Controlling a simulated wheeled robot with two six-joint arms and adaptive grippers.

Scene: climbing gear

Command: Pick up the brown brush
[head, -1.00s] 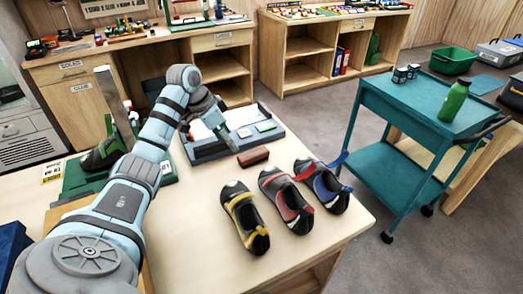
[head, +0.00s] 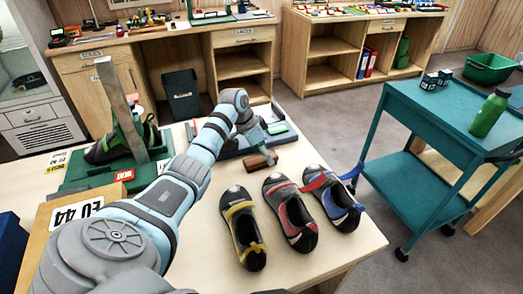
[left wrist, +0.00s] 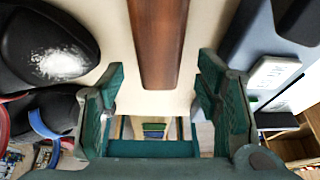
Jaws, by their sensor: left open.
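The brown brush (head: 258,163) lies on the pale table, just behind the row of shoes and in front of the grey tray. In the left wrist view the brush (left wrist: 158,42) is a long reddish-brown wooden block, with its near end between the finger lines. My left gripper (left wrist: 161,80) is open, one green-padded finger on each side of the brush, with a gap on both sides. In the head view my left gripper (head: 262,148) is down close over the brush, and the wrist partly hides it. My right gripper is not in view.
A yellow-trimmed shoe (head: 243,230), a red-trimmed shoe (head: 290,212) and a blue-trimmed shoe (head: 333,200) stand close in front of the brush. The grey tray (head: 233,150) is just behind. A teal cart (head: 440,120) stands off to the right.

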